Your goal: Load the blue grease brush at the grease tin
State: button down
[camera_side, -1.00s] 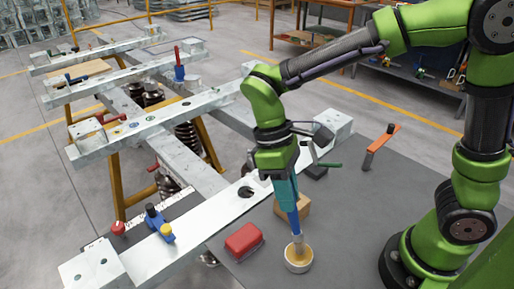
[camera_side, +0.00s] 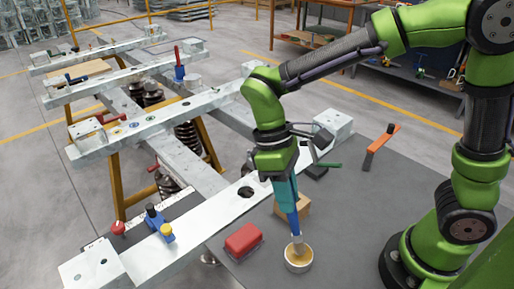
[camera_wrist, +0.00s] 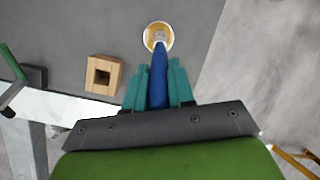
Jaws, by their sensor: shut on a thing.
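My gripper (camera_side: 285,193) is shut on the blue grease brush (camera_side: 294,222), which points down from the teal fingers. In the wrist view the brush (camera_wrist: 158,75) lies between the two teal fingers of my gripper (camera_wrist: 158,82). The grease tin (camera_side: 299,265), a round white tin with yellow grease, stands on the grey table below. The brush head is at the tin's opening and overlaps the yellow grease in both views. How deep the bristles sit cannot be told. The tin also shows in the wrist view (camera_wrist: 170,38).
A red box (camera_side: 243,240) lies left of the tin on the grey table (camera_side: 345,215). A wooden block with a square hole (camera_wrist: 103,74) stands close by. An orange-handled tool (camera_side: 381,145) and a green-handled tool (camera_side: 328,165) lie farther back. A steel beam (camera_side: 205,217) runs along the left.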

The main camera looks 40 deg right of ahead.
jog(key=shift+f, duration=0.4)
jog(key=shift+r, duration=0.1)
dwell(0.6)
jog(key=shift+r, duration=3.45)
